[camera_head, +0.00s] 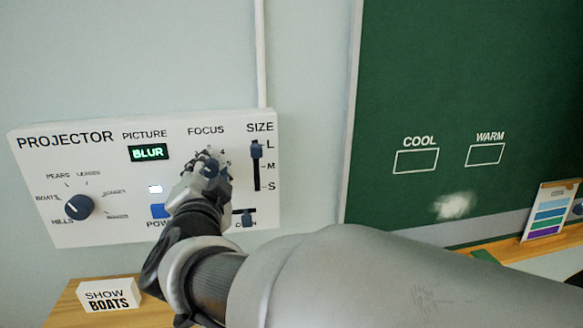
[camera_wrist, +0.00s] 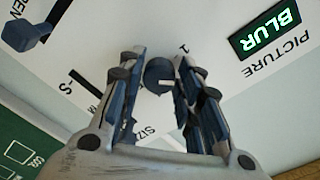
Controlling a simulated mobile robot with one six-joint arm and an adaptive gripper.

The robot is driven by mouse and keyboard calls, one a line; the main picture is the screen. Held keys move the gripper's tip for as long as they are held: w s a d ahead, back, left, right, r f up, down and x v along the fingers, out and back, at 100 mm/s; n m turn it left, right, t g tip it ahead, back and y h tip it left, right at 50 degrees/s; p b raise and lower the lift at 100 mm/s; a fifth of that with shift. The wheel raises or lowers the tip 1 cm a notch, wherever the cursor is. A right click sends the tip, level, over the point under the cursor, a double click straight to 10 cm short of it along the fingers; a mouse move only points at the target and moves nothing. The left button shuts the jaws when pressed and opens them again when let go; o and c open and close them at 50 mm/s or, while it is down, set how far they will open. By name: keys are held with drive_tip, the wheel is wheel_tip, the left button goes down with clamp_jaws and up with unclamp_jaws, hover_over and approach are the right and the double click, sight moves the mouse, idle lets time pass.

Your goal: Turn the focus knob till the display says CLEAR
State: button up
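The focus knob (camera_wrist: 158,72) is a round dark blue knob with a short white mark, seen in the wrist view between the two fingers of my gripper (camera_wrist: 158,66). The fingers stand on either side of it with small gaps visible, so they look open around it; contact cannot be told. In the head view my gripper (camera_head: 208,168) is at the panel under the FOCUS label and hides most of the knob and its scale. The display (camera_head: 149,152) glows green and reads BLUR; it also reads BLUR in the wrist view (camera_wrist: 265,30).
The white projector panel (camera_head: 110,155) also carries a picture dial (camera_head: 79,206), a blue power button (camera_head: 160,211), a size slider (camera_head: 256,150) and a lower slider (camera_head: 247,218). A SHOW BOATS sign (camera_head: 108,294) stands below. A green board (camera_head: 460,80) is at right.

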drive_tip(key=o, duration=0.3)
drive_tip(key=shift+s, duration=0.1)
drive_tip(key=v, duration=1.2)
